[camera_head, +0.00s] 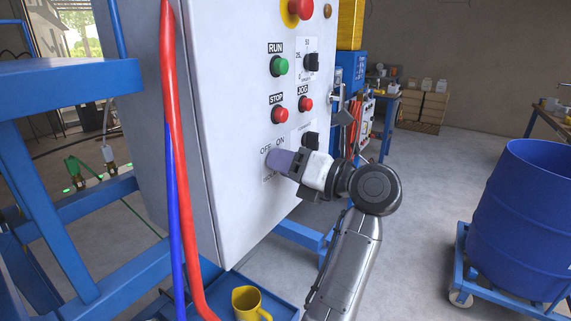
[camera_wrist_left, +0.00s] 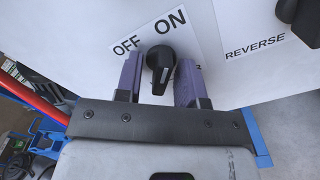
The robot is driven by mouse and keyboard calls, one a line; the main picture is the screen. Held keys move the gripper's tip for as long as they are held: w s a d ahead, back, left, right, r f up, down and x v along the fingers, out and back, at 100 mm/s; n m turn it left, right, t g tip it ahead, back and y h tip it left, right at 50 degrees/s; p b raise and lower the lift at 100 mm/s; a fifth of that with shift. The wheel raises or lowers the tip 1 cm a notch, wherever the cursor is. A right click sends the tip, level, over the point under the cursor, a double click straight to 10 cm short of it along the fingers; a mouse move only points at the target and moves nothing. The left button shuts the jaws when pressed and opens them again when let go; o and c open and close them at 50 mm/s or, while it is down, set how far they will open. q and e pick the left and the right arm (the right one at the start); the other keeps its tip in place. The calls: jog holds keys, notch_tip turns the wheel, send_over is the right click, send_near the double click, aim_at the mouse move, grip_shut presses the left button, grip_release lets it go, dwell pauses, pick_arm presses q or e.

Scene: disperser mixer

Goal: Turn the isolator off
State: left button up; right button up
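The isolator is a black rotary knob (camera_wrist_left: 161,66) on the white control panel, with a label reading OFF at its upper left and ON above it. In the left wrist view the knob sits between the two purple fingers of my left gripper (camera_wrist_left: 160,82), with small gaps beside its grip. The fingers are open around it. In the head view my left gripper (camera_head: 279,160) reaches the panel (camera_head: 225,130) at the OFF/ON label and hides the knob. Which mark the knob points at is not clear. My right gripper is not in view.
Above are a green RUN button (camera_head: 279,66), a red STOP button (camera_head: 279,114), a red JOG button (camera_head: 305,104) and a red emergency stop (camera_head: 300,9). A black REVERSE selector (camera_wrist_left: 300,18) is close at the right. Red and blue hoses (camera_head: 179,150) hang left. A yellow mug (camera_head: 247,303) stands below.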

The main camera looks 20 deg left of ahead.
pick_arm(q)
jog(key=c, duration=0.5)
